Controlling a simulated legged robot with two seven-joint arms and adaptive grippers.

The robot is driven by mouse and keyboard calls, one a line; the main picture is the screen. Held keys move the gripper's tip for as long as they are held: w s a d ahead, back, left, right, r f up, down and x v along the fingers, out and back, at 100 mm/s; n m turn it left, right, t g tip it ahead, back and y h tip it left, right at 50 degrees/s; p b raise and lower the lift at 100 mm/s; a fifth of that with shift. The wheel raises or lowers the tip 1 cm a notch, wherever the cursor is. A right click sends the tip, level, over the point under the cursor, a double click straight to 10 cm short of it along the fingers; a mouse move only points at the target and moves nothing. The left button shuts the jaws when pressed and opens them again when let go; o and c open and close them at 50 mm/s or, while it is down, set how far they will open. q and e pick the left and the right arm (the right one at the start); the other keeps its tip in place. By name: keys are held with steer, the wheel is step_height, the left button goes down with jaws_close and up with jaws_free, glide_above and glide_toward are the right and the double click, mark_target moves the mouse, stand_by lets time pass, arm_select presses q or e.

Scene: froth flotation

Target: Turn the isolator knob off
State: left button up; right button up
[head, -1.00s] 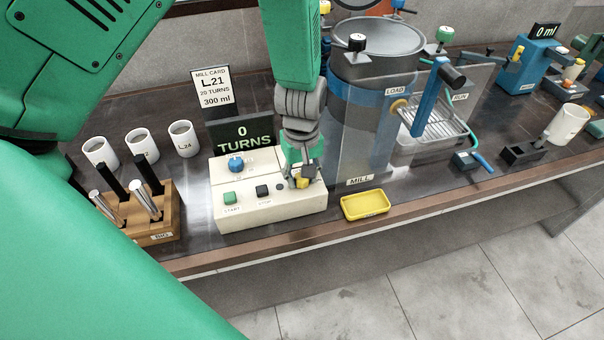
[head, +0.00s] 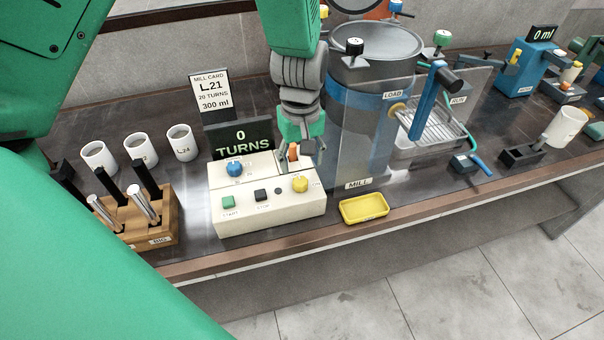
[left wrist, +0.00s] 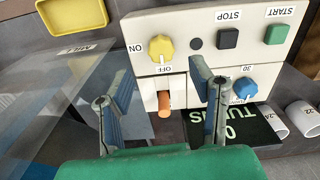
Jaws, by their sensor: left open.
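The yellow isolator knob (head: 300,184) sits on the right of the cream control box (head: 240,212). It also shows in the left wrist view (left wrist: 161,47), with the upside-down words ON at its left and OFF just below it. My left gripper (head: 302,158) is open above the back right of the box, apart from the knob. In the left wrist view its fingers (left wrist: 158,78) stand on both sides of an orange peg (left wrist: 164,103), with nothing clearly held. My right gripper is not in view.
A blue knob (head: 235,168), green START button (head: 228,202) and black STOP button (head: 261,196) share the box. The TURNS display (head: 240,138) stands behind. The mill (head: 362,135) is close at right, with a yellow tray (head: 364,207) in front. A wooden tool block (head: 150,222) is at left.

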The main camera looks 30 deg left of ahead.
mark_target(301, 180)
arm_select(q)
step_height(301, 180, up, 5)
steer(key=shift+d+r, duration=0.1)
stand_by(0.3)
step_height(301, 180, down, 12)
steer(key=n+b, duration=0.5)
steer(key=n, duration=0.6)
steer(key=shift+r+n+b, duration=0.1)
steer(key=shift+n+b, duration=0.25)
steer(key=shift+n, duration=0.05)
jaws_close()
steer(key=shift+r, duration=0.1)
